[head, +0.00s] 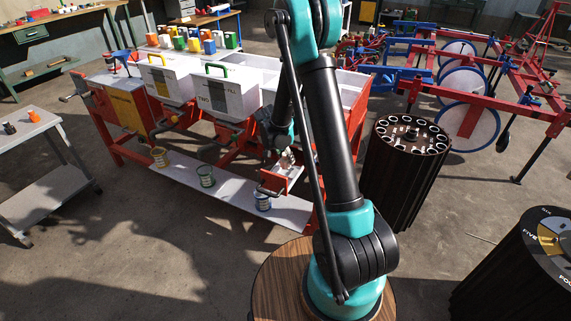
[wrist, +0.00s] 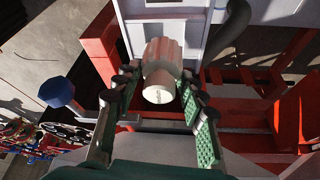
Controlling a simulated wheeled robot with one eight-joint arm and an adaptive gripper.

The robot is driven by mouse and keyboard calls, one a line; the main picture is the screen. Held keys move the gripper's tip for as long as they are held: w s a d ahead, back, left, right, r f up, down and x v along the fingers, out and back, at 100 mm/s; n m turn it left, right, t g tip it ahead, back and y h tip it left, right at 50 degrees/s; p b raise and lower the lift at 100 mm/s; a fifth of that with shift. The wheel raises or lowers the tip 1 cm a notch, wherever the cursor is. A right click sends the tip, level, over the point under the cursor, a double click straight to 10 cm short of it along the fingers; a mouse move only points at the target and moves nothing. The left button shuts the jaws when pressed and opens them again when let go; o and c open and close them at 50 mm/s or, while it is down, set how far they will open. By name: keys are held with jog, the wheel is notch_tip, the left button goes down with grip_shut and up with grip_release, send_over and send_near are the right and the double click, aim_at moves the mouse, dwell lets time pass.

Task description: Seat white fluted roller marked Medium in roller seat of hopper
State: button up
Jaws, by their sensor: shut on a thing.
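A white fluted roller (wrist: 162,62) with a smooth round end shows in the wrist view; the mark on its end face is too small to read. My gripper (wrist: 160,84) has its green-padded fingers on both sides of the roller and is shut on it. In the head view my gripper (head: 280,150) is at the right end of the red and white planter, largely behind my arm. The pale roller shows only slightly there. In the wrist view a whitish hopper panel (wrist: 178,28) and red frame parts lie just beyond the roller. I cannot tell whether the roller touches the seat.
White hopper boxes (head: 228,92) with coloured handles stand on the planter (head: 120,105). Several small cans, one being a green can (head: 205,176), stand on the white lower shelf (head: 225,190). A dark ribbed drum (head: 405,170) stands right of my arm.

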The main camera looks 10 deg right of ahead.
aim_at(284, 160)
jog(key=shift+f, duration=1.8)
jog(key=shift+f, duration=0.1)
jog(key=o, duration=1.3)
jog(key=v, duration=1.2)
jog(key=s+d+r+n+y, duration=0.1)
jog(key=s+d+r+n, duration=0.2)
jog(key=s, duration=0.4)
jog(key=s+d+r+n+y, duration=0.1)
jog(key=s+d+r+n, duration=0.15)
jog(key=s, duration=0.45)
jog(key=s+n, duration=0.1)
jog(key=s, duration=0.3)
jog(key=s+d+n+t+y, duration=0.1)
jog(key=s+n, duration=0.1)
jog(key=s, duration=0.3)
jog(key=s+d+f+n, duration=0.1)
jog(key=s, duration=0.3)
jog(key=shift+s+f+n, duration=0.1)
jog(key=shift+s+n, duration=0.2)
jog(key=shift+n, duration=0.05)
